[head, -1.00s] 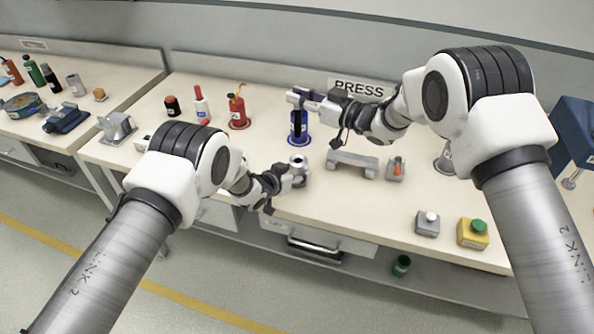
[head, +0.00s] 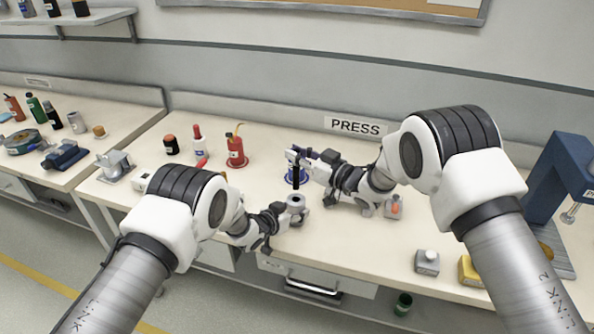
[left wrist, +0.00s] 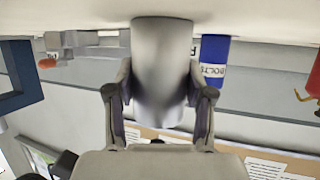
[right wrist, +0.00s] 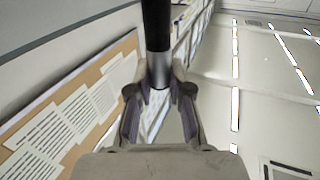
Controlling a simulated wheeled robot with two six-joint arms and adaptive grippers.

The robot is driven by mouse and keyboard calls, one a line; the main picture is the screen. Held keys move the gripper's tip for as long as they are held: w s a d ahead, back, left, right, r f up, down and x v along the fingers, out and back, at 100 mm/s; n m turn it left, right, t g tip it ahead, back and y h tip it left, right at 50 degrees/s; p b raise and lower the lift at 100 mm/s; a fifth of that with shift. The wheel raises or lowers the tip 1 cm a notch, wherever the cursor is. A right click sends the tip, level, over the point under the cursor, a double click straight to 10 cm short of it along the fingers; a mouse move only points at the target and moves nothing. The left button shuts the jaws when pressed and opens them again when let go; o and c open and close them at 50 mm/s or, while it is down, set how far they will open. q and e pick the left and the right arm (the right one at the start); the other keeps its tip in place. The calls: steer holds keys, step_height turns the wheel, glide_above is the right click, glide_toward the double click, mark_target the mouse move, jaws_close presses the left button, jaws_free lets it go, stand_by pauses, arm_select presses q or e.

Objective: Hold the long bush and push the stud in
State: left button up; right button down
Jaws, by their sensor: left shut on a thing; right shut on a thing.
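The long bush (head: 296,200) is a grey upright cylinder with a dark hole in its top, at the front of the bench. My left gripper (head: 291,209) is shut on it; the left wrist view shows the bush (left wrist: 162,65) between the fingers. The stud (head: 296,179) is a dark upright rod. My right gripper (head: 298,160) is shut on it above the bush. In the right wrist view the stud (right wrist: 157,30) is black with a silver part between the fingers. Its lower end is close over the hole; I cannot tell whether it has entered.
A blue BOLTS bottle (left wrist: 214,65) stands just behind the bush. A red can (head: 236,152) and other bottles stand back left. A grey block with a white button (head: 427,261) stands front right, and a blue press (head: 560,175) at far right.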

mark_target(298, 167)
arm_select(q)
steer(key=shift+s, duration=0.1)
arm_select(e)
steer(key=shift+s+f, duration=0.1)
steer(key=shift+f, duration=2.05)
steer(key=c, duration=1.1)
jaws_free()
steer(key=shift+r, duration=0.15)
steer(key=v, duration=0.8)
steer(key=r+v, duration=0.1)
steer(key=v, duration=0.3)
arm_select(q)
steer(key=o, duration=1.4)
arm_select(e)
steer(key=shift+f, duration=0.1)
